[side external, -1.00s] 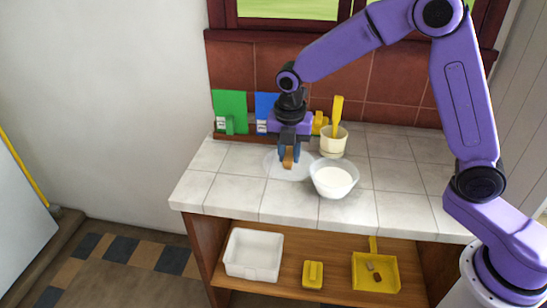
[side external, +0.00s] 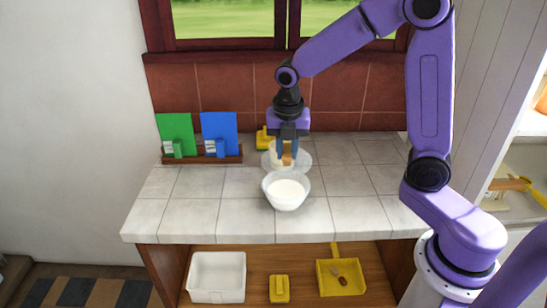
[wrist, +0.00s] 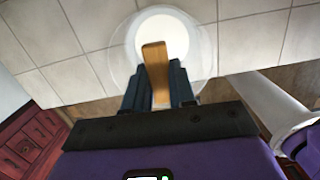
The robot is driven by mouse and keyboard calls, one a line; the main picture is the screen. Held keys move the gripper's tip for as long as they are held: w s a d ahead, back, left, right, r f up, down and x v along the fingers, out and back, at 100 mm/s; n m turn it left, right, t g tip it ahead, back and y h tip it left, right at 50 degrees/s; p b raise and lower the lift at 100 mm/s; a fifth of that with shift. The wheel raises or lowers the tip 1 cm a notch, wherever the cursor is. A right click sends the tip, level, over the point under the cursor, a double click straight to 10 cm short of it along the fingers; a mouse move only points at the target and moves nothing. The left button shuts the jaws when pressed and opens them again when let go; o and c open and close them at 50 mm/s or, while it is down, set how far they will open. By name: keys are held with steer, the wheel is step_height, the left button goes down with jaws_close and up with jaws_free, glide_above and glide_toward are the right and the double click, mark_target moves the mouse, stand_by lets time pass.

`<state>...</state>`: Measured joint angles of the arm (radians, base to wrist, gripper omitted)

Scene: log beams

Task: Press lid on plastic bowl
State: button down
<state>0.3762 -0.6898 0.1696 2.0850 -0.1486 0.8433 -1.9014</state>
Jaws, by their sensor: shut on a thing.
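The clear round lid (side external: 303,160) has a wooden handle (wrist: 155,62). My gripper (side external: 287,157) is shut on this handle. In the side view the lid shows above and behind the rim of the clear plastic bowl (side external: 286,198), which stands on the tiled counter with white contents. In the wrist view the bowl's white contents (wrist: 165,32) show through the lid, with the handle and fingers covering part of them. The gap between lid and bowl is hard to judge.
A yellow object (side external: 263,139) and a rack with green (side external: 175,132) and blue boards (side external: 219,131) stand at the back. The shelf below holds a white bin (side external: 217,276) and a yellow dustpan (side external: 326,284). The counter's front right is clear.

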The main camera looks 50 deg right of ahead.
steer(key=shift+d+f, duration=0.1)
steer(key=shift+f, duration=3.05)
steer(key=shift+f, duration=0.2)
steer(key=shift+c, duration=1.9)
jaws_free()
steer(key=shift+r, duration=3.5)
